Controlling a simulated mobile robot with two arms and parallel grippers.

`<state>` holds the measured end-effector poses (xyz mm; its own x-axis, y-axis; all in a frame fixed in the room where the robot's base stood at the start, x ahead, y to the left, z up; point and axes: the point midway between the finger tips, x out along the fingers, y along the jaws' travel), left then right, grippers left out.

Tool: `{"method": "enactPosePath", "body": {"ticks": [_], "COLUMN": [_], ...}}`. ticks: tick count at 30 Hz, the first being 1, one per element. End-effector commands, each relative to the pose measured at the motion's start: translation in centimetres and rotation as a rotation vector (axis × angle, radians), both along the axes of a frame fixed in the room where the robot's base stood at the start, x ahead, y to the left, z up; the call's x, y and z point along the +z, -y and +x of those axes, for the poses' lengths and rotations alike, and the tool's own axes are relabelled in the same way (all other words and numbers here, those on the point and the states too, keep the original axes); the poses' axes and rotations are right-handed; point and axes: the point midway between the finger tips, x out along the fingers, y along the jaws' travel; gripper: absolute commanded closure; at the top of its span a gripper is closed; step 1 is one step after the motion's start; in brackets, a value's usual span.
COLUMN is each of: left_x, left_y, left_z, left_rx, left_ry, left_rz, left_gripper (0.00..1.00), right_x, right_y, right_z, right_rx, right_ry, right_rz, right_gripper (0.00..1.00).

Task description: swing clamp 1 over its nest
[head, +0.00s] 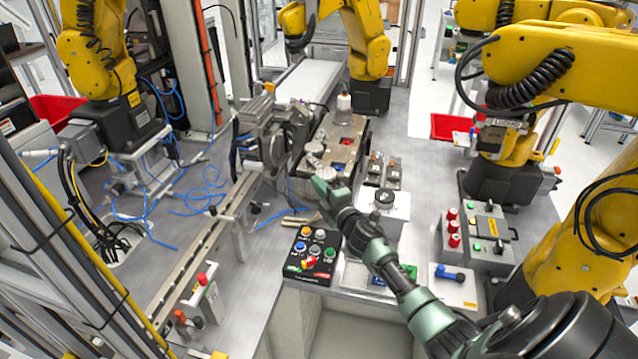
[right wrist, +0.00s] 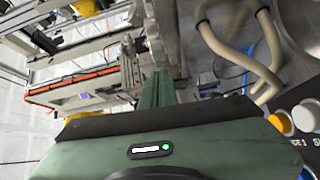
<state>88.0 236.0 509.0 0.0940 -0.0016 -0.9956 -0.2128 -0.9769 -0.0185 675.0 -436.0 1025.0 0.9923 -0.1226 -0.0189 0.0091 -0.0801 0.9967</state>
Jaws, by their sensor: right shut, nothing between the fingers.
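My right gripper (head: 313,163) reaches in from the lower right in the head view. The plate carries a red patch (head: 346,141) and a blue patch (head: 339,167), which look like nests. I cannot tell which is nest 1. The clamps are too small to tell apart, and my gripper hides part of the plate's near end. In the right wrist view the closed fingers (right wrist: 157,97) point at blurred metal parts. My left gripper is not in view.
A grey machine head (head: 277,140) stands close left of my gripper. A button box (head: 311,254) lies in front of it. A white-topped bottle (head: 344,103) stands behind the plate. Beige curved tubes (right wrist: 238,58) are right of my fingers. Yellow arms stand around the table.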

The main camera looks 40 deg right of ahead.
Motion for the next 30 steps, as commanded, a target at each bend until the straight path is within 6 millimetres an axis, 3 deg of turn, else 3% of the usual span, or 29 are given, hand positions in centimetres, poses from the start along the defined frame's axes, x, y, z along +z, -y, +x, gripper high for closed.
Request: {"method": "enactPosePath", "body": {"ticks": [14, 30], "left_x": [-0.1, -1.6], "left_y": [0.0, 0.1], "left_z": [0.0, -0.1], "left_rx": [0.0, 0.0], "left_ry": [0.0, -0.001], "left_rz": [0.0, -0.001], "left_gripper": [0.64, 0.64], "right_x": [-0.1, -0.2], "right_y": [0.4, 3.8], "right_z": [-0.1, -1.0], "right_rx": [0.014, 0.128], "right_ry": [-0.001, -0.001], "right_rz": [-0.001, -0.001], "right_gripper": [1.0, 1.0]}}
